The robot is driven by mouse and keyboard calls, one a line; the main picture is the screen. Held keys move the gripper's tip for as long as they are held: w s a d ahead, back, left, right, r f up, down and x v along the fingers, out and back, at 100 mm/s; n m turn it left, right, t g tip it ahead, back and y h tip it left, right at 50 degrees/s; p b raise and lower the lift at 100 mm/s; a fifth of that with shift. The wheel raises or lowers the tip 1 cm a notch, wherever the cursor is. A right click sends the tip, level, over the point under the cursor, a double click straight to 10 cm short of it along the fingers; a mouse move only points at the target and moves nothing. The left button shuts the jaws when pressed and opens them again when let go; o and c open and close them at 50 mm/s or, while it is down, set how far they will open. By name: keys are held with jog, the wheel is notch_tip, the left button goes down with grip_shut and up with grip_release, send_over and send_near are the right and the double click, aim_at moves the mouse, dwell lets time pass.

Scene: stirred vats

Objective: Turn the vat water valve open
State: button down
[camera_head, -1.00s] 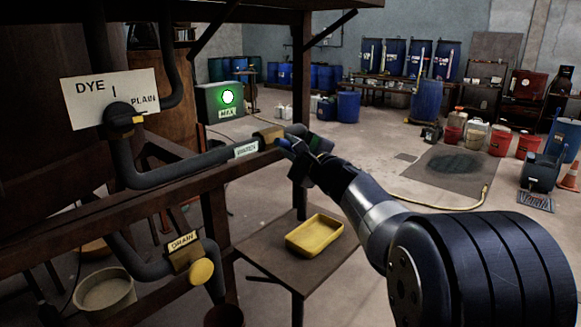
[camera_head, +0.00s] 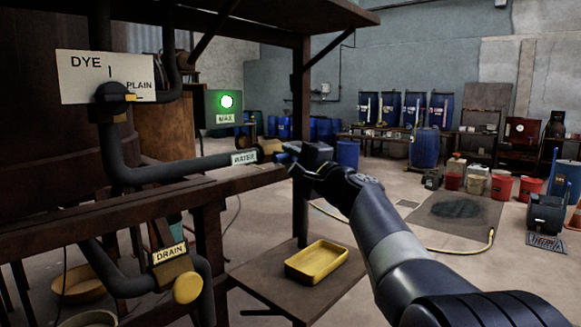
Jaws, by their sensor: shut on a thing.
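The water valve (camera_head: 270,150) is a brass-coloured body at the right end of a dark horizontal pipe, just right of a white "WATER" label (camera_head: 244,157). A small blue handle (camera_head: 284,158) shows on its right side. My gripper (camera_head: 294,160) reaches in from the lower right and is shut on the blue handle. The gripper's body hides most of the handle, so its exact angle is hard to tell.
A "DRAIN" valve with a yellow knob (camera_head: 188,287) sits lower left. A yellow tray (camera_head: 317,262) lies on a low table below my arm. A wooden post (camera_head: 301,200) stands close behind the gripper. A green-lit "MAX" box (camera_head: 225,108) is behind.

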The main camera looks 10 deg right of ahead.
dwell(0.4)
jog(key=c, duration=1.3)
grip_release()
jog(key=b+v, duration=0.1)
jog(key=v, duration=0.9)
jog(key=shift+s, duration=0.35)
jog(key=shift+d+f, duration=0.1)
jog(key=shift+d, duration=0.05)
jog(key=p+x, duration=0.1)
jog(key=x, duration=1)
jog(key=shift+s+p, duration=0.1)
jog(key=shift+p, duration=0.25)
